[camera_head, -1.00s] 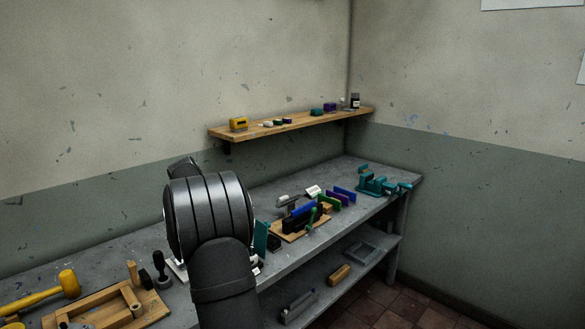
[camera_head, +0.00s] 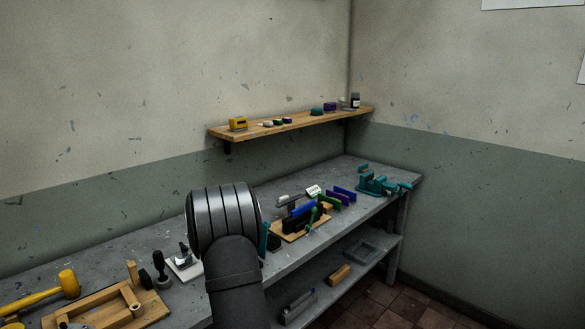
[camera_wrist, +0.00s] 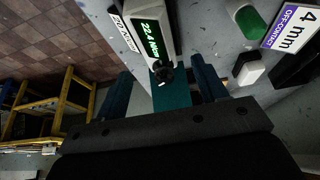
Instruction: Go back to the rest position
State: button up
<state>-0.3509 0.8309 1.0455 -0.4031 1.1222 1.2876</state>
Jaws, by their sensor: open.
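My gripper (camera_wrist: 165,86) shows in the wrist view with its two dark blue fingers apart. A teal piece (camera_wrist: 172,98) shows between or behind the fingers; I cannot tell whether they touch it. Just beyond the fingertips is a grey device with a green lit display (camera_wrist: 152,36) and a black knob. In the head view my arm covers the middle of the bench, and my gripper is hidden behind it. A wooden board (camera_head: 290,236) with dark and blue parts lies just right of my arm.
A teal vise (camera_head: 378,186) stands at the bench's right end. A yellow mallet (camera_head: 45,291) and a wooden frame (camera_head: 90,306) lie at the left. A wooden shelf (camera_head: 262,131) with small items hangs above. A 4 mm off-contact label (camera_wrist: 291,28) shows in the wrist view.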

jog(key=v, duration=0.2)
jog(key=shift+r, duration=0.45)
jog(key=shift+s+a+f, duration=0.3)
jog(key=shift+s+a, duration=0.45)
jog(key=shift+a, duration=0.2)
jog(key=shift+s+a+f, duration=0.15)
jog(key=shift+s+a, duration=0.25)
jog(key=shift+s, duration=0.05)
